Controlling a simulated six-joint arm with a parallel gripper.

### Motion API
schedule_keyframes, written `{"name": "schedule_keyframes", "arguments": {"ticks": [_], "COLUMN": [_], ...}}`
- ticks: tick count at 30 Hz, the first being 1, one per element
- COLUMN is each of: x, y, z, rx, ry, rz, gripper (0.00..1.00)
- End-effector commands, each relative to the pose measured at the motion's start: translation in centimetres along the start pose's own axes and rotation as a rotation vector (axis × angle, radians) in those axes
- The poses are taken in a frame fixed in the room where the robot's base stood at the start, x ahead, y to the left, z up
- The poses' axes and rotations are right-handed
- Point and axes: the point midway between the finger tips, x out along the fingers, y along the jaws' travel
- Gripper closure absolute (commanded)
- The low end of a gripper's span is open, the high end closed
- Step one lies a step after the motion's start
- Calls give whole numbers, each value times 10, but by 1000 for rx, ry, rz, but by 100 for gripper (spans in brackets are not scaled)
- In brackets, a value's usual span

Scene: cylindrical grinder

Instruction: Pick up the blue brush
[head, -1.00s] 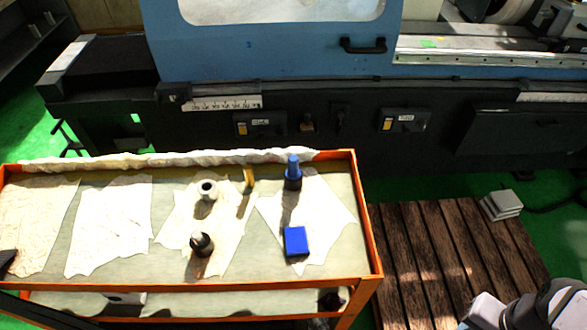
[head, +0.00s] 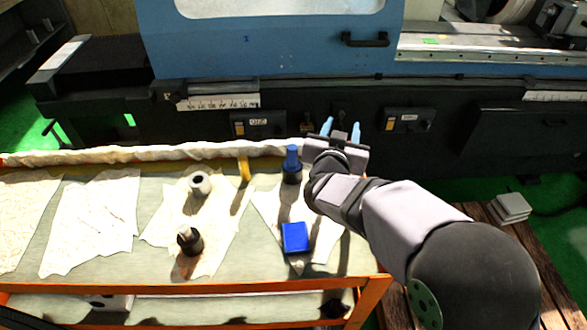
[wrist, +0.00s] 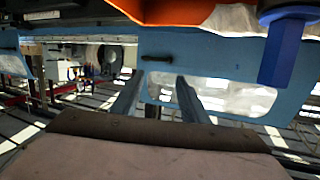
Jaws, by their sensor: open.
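The blue brush (head: 292,160) stands upright on its dark base near the back right of the orange-framed table, handle up. In the wrist view, which is upside down, its blue handle (wrist: 285,50) hangs at the top right. My gripper (head: 341,128) is open and empty, just right of the brush and apart from it. In the head view its fingers point away toward the machine. In the wrist view the gripper (wrist: 158,78) has nothing between its fingers.
The orange-framed table (head: 190,287) also bears a blue block (head: 296,238), a grey-white hollow cylinder (head: 200,184), a yellow upright piece (head: 244,169) and a dark round-based item (head: 190,241). The blue grinder (head: 270,45) stands behind. Grey blocks (head: 511,208) lie on the wooden pallet.

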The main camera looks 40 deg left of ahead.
Motion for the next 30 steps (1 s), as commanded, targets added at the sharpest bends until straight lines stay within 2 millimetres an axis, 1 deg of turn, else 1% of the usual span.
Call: {"name": "schedule_keyframes", "arguments": {"ticks": [1, 3, 6, 9, 13, 18, 23, 30], "x": [-6, -19, -38, -57, -76, -87, -85, -68], "y": [-33, -58, -82, -97, -108, -112, -111, -107], "z": [13, 18, 30, 42, 55, 62, 61, 56], "rx": [-9, -12, -15, -19, -26, -28, -28, -29], "ry": [49, 107, 159, 192, 218, 233, 234, 233], "rz": [6, 42, 92, 135, 177, 203, 207, 206], "gripper": [59, 59, 59, 59, 59, 59, 59, 59]}}
